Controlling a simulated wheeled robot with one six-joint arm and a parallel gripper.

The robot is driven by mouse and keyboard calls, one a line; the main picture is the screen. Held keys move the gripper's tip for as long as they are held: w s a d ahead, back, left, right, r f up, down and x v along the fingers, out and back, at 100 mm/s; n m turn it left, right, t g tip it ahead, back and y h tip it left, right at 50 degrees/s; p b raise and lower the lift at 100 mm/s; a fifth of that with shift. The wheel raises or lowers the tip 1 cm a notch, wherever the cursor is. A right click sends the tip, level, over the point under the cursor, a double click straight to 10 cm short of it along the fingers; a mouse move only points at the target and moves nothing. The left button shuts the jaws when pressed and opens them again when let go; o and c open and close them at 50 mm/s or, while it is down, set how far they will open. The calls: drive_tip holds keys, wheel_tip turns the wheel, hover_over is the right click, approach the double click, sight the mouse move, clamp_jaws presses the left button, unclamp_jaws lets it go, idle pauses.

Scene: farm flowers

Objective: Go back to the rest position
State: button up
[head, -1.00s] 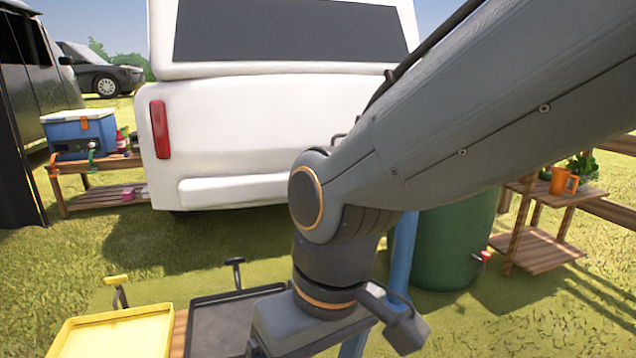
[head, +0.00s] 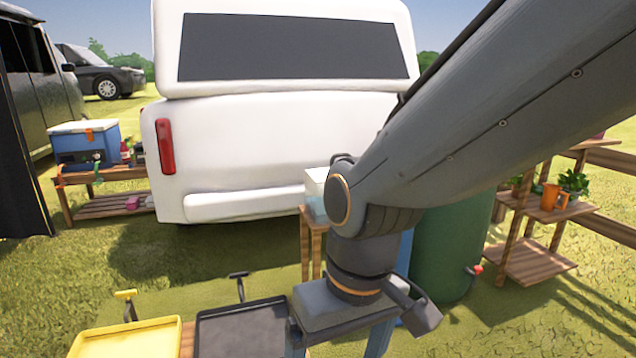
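My arm reaches in from the upper right of the head view and bends down at its wrist. My gripper (head: 340,345) hangs at the bottom of the picture, just right of the black tray (head: 243,332). A yellow tray (head: 128,338) lies left of the black one.
A white vehicle (head: 280,130) stands behind. A blue cooler (head: 85,142) sits on a wooden bench at left. A green barrel (head: 452,250) stands behind my arm. Open grass lies at lower right.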

drive_tip(key=s+d+r+m+p, duration=0.1)
drive_tip(key=d+r+m+p, duration=0.1)
drive_tip(key=d+r+p, duration=0.6)
drive_tip(key=d+r+m+h+p, duration=0.1)
drive_tip(key=d+r+m+p, duration=0.2)
drive_tip(key=d+r+p, duration=0.6)
wheel_tip(320, 180, up, 6)
drive_tip(key=p, duration=1.1)
drive_tip(key=shift+s+f, duration=0.25)
drive_tip(key=shift+s, duration=0.1)
